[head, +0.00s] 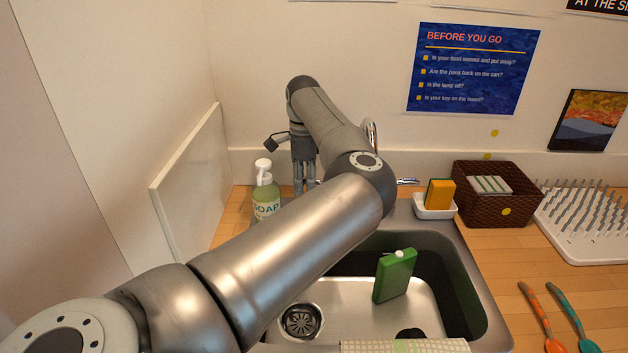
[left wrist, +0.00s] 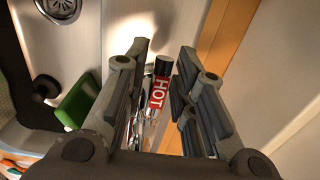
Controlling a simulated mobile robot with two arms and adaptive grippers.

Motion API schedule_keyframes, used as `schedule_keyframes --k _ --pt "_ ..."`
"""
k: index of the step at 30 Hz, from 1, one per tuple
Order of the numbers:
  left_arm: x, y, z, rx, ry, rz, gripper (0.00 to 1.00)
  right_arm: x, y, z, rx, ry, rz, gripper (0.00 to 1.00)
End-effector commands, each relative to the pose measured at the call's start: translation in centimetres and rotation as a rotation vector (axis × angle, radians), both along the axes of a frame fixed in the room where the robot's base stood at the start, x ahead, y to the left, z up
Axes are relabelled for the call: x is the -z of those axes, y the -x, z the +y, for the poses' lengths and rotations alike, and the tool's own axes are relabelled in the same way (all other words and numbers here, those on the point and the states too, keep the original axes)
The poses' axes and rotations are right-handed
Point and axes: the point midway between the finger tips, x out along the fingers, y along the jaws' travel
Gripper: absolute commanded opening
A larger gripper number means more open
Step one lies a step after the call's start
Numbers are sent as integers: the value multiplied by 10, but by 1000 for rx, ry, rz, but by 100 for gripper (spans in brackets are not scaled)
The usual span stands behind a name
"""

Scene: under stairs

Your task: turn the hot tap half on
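The hot tap shows in the left wrist view as a lever with a red HOT label (left wrist: 161,92) and a dark end. My left gripper (left wrist: 163,58) is open there, with one finger on each side of the lever and visible gaps between. In the head view my left gripper (head: 304,188) points down behind the sink, beside the soap bottle; my arm and gripper hide most of the hot tap. The curved spout (head: 371,130) shows partly behind my arm. Another metal tap lever (head: 407,181) shows to its right. My right gripper is not in view.
A soap bottle (head: 265,195) stands just left of my gripper. A green flask (head: 395,276) is in the sink (head: 478,290). A white dish with a sponge (head: 440,193), a brown basket (head: 497,205) and a drying rack (head: 590,232) stand to the right. A wall panel is on the left.

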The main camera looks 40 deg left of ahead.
Motion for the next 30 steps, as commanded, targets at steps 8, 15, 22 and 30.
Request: schedule_keyframes --k 8,15,22,30 --pt "0 0 0 -1 0 0 0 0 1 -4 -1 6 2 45" --pt "1 6 -11 -205 -1 -2 0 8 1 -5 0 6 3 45" --pt "1 14 -24 -487 0 -3 0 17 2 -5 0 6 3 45" --pt "-1 17 -30 -623 1 -3 0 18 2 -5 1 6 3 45"
